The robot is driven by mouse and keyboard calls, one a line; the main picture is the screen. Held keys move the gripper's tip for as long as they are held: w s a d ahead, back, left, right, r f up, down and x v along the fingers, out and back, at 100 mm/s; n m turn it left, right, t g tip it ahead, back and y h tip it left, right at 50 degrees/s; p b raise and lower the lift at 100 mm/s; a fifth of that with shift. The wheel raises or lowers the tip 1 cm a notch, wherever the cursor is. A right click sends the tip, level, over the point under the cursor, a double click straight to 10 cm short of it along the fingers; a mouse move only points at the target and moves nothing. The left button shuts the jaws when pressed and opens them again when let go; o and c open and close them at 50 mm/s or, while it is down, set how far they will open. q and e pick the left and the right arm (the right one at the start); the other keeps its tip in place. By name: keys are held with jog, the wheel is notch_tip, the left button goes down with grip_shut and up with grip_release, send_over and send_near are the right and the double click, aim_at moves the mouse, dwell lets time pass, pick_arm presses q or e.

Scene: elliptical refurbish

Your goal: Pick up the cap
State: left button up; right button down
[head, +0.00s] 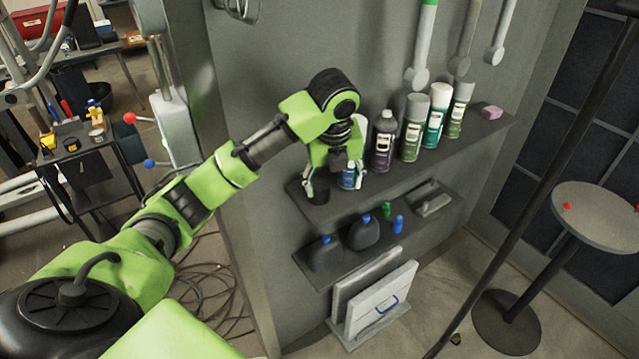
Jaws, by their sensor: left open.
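My left gripper (335,182) reaches down over the left end of the upper shelf, its fingers spread apart. A small black cylindrical piece (318,193), which may be the cap, sits on the shelf by the left finger, partly covered by it. A can with a blue label (347,179) shows between and behind the fingers, and its lower part is close to the right finger. I cannot tell whether either finger touches anything. My right gripper is out of view.
Several spray cans (413,127) stand on the upper shelf (405,178) right of the gripper, with a pink block (492,113) at its far end. The lower shelf (345,268) holds dark bottles (363,233) with blue tops. A pole and a round stool (598,216) stand at right.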

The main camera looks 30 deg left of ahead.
pick_arm(q)
jog(key=a+r+m, duration=0.2)
jog(key=a+r, duration=0.3)
jog(key=r, duration=0.1)
jog(key=p, duration=0.1)
send_over(318, 182)
jog(key=s+d, duration=0.1)
jog(key=s, duration=0.1)
notch_tip(318, 182, down, 7)
jog(key=shift+w+d+r, duration=0.1)
jog(key=shift+d+r, duration=0.05)
jog(key=shift+w+f, duration=0.1)
jog(key=shift+f, duration=0.4)
jog(key=shift+f+p, duration=0.25)
jog(key=shift+p, duration=0.25)
jog(key=x, duration=0.1)
jog(key=p+x, duration=0.2)
jog(key=x, duration=0.1)
jog(key=shift+w+a, duration=0.3)
jog(key=shift+a+f, duration=0.1)
jog(key=shift+f, duration=0.2)
jog(key=c, duration=0.8)
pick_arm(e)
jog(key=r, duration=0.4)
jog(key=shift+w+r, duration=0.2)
